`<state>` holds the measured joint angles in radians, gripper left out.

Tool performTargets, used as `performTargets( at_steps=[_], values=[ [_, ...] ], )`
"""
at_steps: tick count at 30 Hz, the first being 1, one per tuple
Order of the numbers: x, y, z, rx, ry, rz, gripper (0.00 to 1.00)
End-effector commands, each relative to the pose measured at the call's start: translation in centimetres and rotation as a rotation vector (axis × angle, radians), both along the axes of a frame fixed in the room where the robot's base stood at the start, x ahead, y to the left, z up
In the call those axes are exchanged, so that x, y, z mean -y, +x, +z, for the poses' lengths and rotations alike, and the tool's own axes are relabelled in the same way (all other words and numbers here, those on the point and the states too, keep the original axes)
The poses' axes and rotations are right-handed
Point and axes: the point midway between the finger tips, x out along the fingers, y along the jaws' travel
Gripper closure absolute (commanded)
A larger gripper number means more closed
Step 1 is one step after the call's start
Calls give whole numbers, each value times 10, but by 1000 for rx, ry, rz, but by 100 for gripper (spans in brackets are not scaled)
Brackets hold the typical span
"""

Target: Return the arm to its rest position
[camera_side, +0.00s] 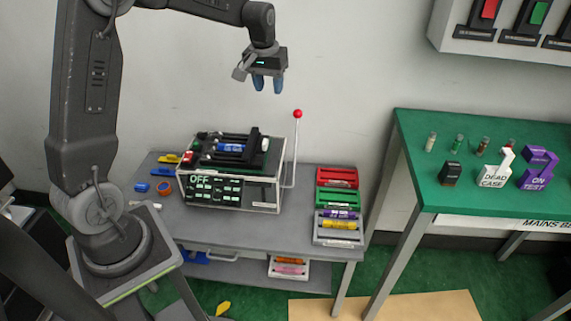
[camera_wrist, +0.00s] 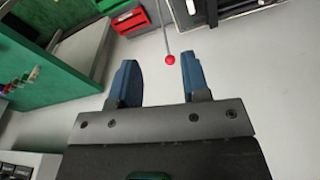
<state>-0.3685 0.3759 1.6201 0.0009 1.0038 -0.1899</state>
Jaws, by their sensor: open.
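My gripper (camera_side: 267,83) hangs in the air above and behind the grey fixture box, with blue fingers pointing down. In the wrist view its two blue fingers (camera_wrist: 160,82) are apart with nothing held between them. The lever (camera_side: 297,114) with a red ball on top stands upright at the right side of the fixture box (camera_side: 262,195). The red ball also shows in the wrist view (camera_wrist: 170,60), beyond the fingertips and apart from them. The box's display reads OFF.
The grey table (camera_side: 220,230) holds red, green and grey trays (camera_side: 335,178) on its right. A green table (camera_side: 420,190) at right carries labelled blocks and small bottles. A wall panel (camera_side: 500,45) with red and green switches is at upper right. Air around my gripper is clear.

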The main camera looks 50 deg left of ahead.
Motion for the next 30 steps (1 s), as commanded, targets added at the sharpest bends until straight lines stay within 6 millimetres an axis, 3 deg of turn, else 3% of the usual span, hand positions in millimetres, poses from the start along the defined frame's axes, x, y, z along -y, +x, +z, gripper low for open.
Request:
performTargets(
  at_steps=[1, 6, 12, 21, 25, 30],
  values=[
    [19, -14, 19, 26, 12, -40, 57],
    [70, -63, 58, 97, 42, -162, 57],
    [120, -132, 81, 182, 75, -304, 57],
    [164, -226, 73, 299, 112, -489, 57],
    [171, -246, 65, 327, 120, -529, 57],
    [173, -254, 61, 336, 123, -549, 57]
  ],
)
